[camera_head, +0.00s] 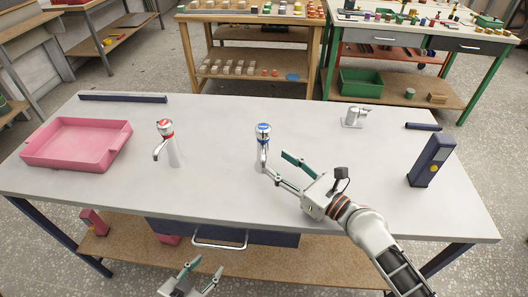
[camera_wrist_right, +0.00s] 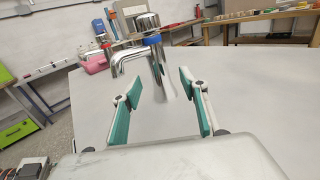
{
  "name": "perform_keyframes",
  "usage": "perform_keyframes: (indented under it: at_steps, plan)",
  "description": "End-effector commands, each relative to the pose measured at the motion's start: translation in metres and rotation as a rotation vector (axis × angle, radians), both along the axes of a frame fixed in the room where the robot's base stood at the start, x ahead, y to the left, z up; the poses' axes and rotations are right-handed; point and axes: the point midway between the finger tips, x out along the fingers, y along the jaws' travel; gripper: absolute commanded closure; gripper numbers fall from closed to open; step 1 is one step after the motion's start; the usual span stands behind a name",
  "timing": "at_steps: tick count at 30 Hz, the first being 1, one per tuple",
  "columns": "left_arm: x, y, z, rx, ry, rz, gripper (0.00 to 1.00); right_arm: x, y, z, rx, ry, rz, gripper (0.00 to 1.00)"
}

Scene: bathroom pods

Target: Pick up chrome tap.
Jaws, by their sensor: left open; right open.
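A chrome tap with a blue ring (camera_head: 263,140) stands upright near the middle of the table. In the right wrist view, the chrome tap (camera_wrist_right: 150,50) has its spout pointing left, and its body shows between my right fingertips. My right gripper (camera_head: 274,163) is open beside the tap's lower body, one finger partly overlapping it in the head view; I cannot tell whether they touch. My left gripper (camera_head: 208,266) is open and empty at the front, below the table's front edge in the picture. A second tap with a red ring (camera_head: 168,145) stands to the left.
A pink tray (camera_head: 78,143) lies at the table's left. A low grey fitting (camera_head: 354,117) is at the back right, and a dark blue upright device (camera_head: 432,160) at the right. Dark bars (camera_head: 122,98) lie along the back. The table's front middle is clear.

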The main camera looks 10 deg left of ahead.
Motion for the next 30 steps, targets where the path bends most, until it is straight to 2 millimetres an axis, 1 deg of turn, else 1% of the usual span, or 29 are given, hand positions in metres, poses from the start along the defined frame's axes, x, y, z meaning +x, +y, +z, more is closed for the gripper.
perform_keyframes:
  at_steps: [1,4,15,18,24,25,26,27,29,30]
  plan:
    - [-0.003,0.0,-0.003,0.001,0.007,-0.001,0.57,0.004,0.005,0.001,0.002,-0.001,0.001,0.56]
    - [-0.005,0.0,-0.007,0.003,0.013,-0.001,0.57,0.01,0.013,0.001,0.001,-0.002,0.001,0.56]
    - [-0.001,0.0,-0.009,0.001,0.005,-0.001,0.57,0.039,0.048,-0.001,0.0,0.0,0.001,0.56]
    - [0.001,0.0,-0.008,-0.001,0.0,-0.001,0.57,0.042,0.051,-0.001,0.0,0.0,0.001,0.56]
    - [0.002,-0.001,-0.005,-0.001,-0.004,0.0,0.57,0.042,0.051,-0.001,-0.001,-0.001,0.001,0.56]
    - [0.002,-0.001,-0.005,-0.001,-0.004,0.0,0.57,0.042,0.051,-0.001,-0.001,-0.001,0.001,0.62]
    - [0.002,-0.001,-0.005,-0.001,-0.004,0.0,0.57,0.042,0.051,-0.001,-0.001,-0.001,0.001,0.69]
    - [0.002,-0.001,-0.005,-0.001,-0.004,0.0,0.57,0.042,0.051,-0.001,-0.001,-0.001,0.001,0.8]
    - [0.002,-0.001,-0.005,-0.001,-0.003,0.0,0.57,0.042,0.051,-0.001,-0.001,-0.001,0.001,0.95]
    - [0.002,-0.001,-0.005,-0.001,-0.003,0.0,0.57,0.042,0.051,-0.001,-0.001,-0.001,0.001,1.0]
